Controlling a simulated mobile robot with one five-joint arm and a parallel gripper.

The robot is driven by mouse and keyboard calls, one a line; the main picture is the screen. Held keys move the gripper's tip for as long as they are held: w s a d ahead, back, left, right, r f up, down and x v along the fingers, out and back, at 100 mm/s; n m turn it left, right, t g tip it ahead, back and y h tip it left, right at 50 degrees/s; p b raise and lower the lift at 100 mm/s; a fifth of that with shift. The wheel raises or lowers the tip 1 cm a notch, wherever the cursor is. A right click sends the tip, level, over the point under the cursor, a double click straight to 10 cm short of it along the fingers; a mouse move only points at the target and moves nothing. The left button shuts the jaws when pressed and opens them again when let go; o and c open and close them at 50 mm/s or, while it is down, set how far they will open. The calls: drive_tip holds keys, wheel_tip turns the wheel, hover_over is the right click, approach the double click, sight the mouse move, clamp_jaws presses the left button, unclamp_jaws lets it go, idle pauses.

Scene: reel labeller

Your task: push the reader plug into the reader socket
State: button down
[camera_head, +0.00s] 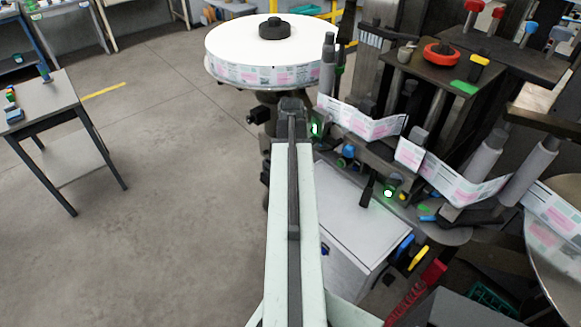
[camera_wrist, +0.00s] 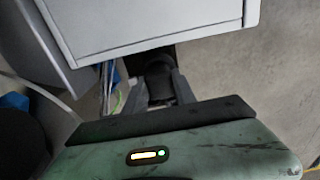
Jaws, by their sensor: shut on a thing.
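In the wrist view my gripper (camera_wrist: 158,82) has its two grey fingers closed on a dark round plug-like piece (camera_wrist: 157,72), which I take to be the reader plug. Its front end lies in shadow below the edge of a white cabinet (camera_wrist: 150,28). I cannot make out the reader socket or tell whether the plug touches anything. In the head view my arm reaches forward beside the labeller, and its own far end hides the gripper and plug.
The labeller (camera_head: 425,160) with its label web stands to the right. A big white reel (camera_head: 270,50) is ahead. The white cabinet (camera_head: 352,215) stands just right of my arm. Thin cables (camera_wrist: 113,90) hang left of the gripper. A small table (camera_head: 60,110) stands left, with open floor between.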

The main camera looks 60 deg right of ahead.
drive_tip(key=shift+f, duration=0.2)
idle(0.7)
drive_tip(key=c, duration=0.9)
unclamp_jaws()
drive_tip(key=shift+r, duration=0.1)
wheel_tip(320, 180, up, 8)
drive_tip(key=p, duration=0.7)
drive_tip(key=shift+p, duration=0.4)
drive_tip(key=shift+f, duration=0.2)
